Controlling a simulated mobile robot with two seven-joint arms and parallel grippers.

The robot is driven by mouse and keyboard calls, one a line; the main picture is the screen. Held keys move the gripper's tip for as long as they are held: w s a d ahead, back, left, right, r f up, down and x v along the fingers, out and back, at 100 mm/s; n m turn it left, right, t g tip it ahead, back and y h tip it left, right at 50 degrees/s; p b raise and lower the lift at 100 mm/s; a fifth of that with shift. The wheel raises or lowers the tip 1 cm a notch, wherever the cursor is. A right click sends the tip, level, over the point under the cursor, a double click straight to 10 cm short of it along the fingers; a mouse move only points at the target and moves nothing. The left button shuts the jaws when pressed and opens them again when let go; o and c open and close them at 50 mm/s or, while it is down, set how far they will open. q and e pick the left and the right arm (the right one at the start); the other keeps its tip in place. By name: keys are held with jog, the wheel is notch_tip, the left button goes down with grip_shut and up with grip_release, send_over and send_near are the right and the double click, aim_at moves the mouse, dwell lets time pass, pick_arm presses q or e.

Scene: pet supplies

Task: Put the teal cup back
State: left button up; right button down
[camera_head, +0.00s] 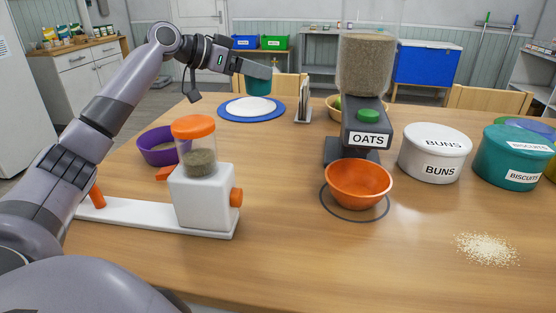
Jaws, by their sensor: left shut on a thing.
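The teal cup (257,87) is in the upper middle of the head view, with its upper part hidden by my gripper. My left gripper (262,71) is shut on the cup. The cup appears just above the white round heap or plate (248,106) on the blue round mat (229,114). I cannot tell whether the cup touches the white surface. My right gripper is not in view.
An OATS dispenser (367,128) stands over an orange bowl (358,184) in a ring. A white BUNS tub (435,153) and teal BISCUITS tub (512,156) stand right. A small orange-topped dispenser (205,192) and purple bowl (158,146) stand left. Spilled flakes (487,249) lie front right.

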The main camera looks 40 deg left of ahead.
pick_arm(q)
jog(key=shift+w+f, duration=0.15)
jog(key=shift+w, duration=0.05)
notch_tip(320, 180, down, 20)
jog(key=shift+r+b, duration=0.15)
jog(key=shift+b, duration=1)
jog(key=o, duration=1.2)
jog(key=shift+c, duration=0.2)
jog(key=shift+s, duration=0.15)
